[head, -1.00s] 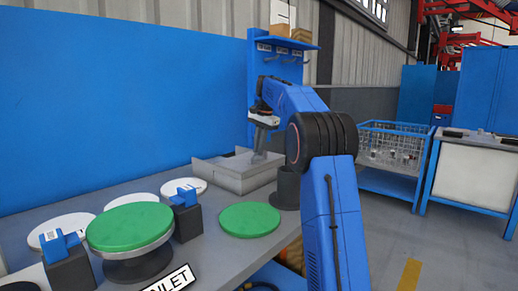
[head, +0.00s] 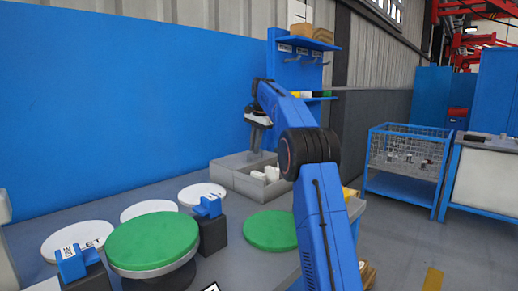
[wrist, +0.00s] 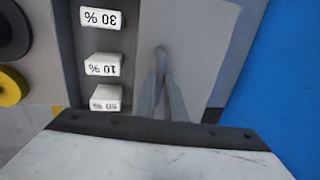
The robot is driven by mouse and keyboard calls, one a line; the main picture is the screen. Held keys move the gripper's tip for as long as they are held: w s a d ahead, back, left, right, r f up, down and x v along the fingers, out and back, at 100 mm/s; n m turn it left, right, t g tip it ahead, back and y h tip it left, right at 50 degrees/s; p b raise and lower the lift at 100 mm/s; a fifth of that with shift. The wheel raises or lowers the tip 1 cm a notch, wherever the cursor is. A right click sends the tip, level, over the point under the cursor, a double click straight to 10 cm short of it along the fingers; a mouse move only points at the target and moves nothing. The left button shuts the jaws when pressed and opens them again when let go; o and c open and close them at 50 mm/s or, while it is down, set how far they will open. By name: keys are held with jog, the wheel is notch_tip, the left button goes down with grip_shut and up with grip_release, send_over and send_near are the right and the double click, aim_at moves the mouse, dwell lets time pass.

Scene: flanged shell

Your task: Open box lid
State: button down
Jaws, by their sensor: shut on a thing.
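A grey box (head: 238,181) stands on the table near the blue wall. Its near-right part is open and shows white blocks (head: 267,174). In the wrist view these blocks (wrist: 103,67) carry the labels 30 %, 10 % and 60 %. A flat grey lid panel (wrist: 208,45) lies beside that opening, on the side towards the blue wall. My gripper (head: 254,143) points down over the box. In the wrist view my gripper (wrist: 162,52) is shut at the lid panel, its fingers close together. The part between the fingertips is too small to make out.
Green discs (head: 270,231) and white discs (head: 202,194) lie on the table in front of the box, with blue-topped dark blocks (head: 208,206) among them. A blue shelf (head: 304,43) hangs behind. A wire basket cart (head: 408,150) stands to the right.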

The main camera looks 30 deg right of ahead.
jog(key=c, duration=1.8)
grip_release()
jog(key=shift+r, duration=0.1)
jog(key=shift+s+d+r, duration=0.15)
jog(key=shift+s+r, duration=0.2)
jog(key=shift+r, duration=1.55)
jog(key=shift+s+d+r, duration=0.1)
jog(key=shift+s+r, duration=0.25)
jog(key=shift+r, duration=1.5)
jog(key=shift+s+d+r, duration=0.15)
jog(key=shift+s+r, duration=0.2)
jog(key=shift+r, duration=1.55)
jog(key=shift+r, duration=0.1)
jog(key=shift+s, duration=0.1)
